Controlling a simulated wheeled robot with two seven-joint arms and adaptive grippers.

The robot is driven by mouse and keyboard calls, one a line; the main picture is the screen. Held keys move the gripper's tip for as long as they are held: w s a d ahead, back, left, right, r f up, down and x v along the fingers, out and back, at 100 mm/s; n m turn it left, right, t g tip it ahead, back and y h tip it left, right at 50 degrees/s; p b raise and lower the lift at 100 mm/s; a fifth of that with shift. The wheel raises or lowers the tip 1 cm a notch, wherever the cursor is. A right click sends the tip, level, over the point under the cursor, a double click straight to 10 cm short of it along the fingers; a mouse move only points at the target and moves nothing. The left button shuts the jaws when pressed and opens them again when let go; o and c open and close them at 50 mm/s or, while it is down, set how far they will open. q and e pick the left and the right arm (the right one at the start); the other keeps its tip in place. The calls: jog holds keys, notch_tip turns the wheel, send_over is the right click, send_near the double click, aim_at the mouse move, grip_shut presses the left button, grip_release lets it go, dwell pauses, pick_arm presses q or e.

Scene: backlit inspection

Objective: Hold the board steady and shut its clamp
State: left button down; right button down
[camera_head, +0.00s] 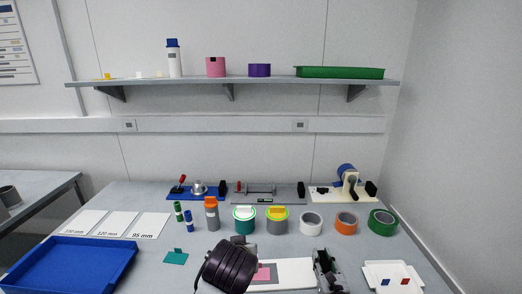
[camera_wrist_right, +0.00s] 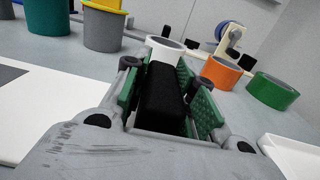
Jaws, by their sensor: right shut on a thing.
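A white board (camera_head: 290,270) with a pink square lies at the front middle of the table. In the wrist view its white surface (camera_wrist_right: 45,115) shows at the left. My right gripper (camera_head: 325,262) is at the board's right end, shut on a black grip block; the block (camera_wrist_right: 162,95) sits between the green finger pads in the wrist view. A dark ribbed shape, apparently my left arm (camera_head: 228,266), covers the board's left end. A little grey shows beyond it, but the left fingers cannot be made out. The board's clamp is not clearly seen and may be hidden there.
A blue tray (camera_head: 75,262) is at the left, a white tray (camera_head: 378,268) at the right. A teal piece (camera_head: 176,257) lies left of my arm. Cans, tape rolls (camera_head: 311,222) and bottles stand behind the board. Fixture boards (camera_head: 268,198) line the back.

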jog(key=c, duration=1.2)
grip_release()
jog(key=shift+f, duration=0.2)
jog(key=shift+o, duration=0.6)
jog(key=shift+r, duration=0.1)
jog(key=shift+s, duration=0.1)
jog(key=shift+s+d, duration=0.2)
jog(key=shift+s, duration=2.75)
jog(key=shift+s+d, duration=0.2)
jog(key=shift+s, duration=2.7)
jog(key=shift+s, duration=0.15)
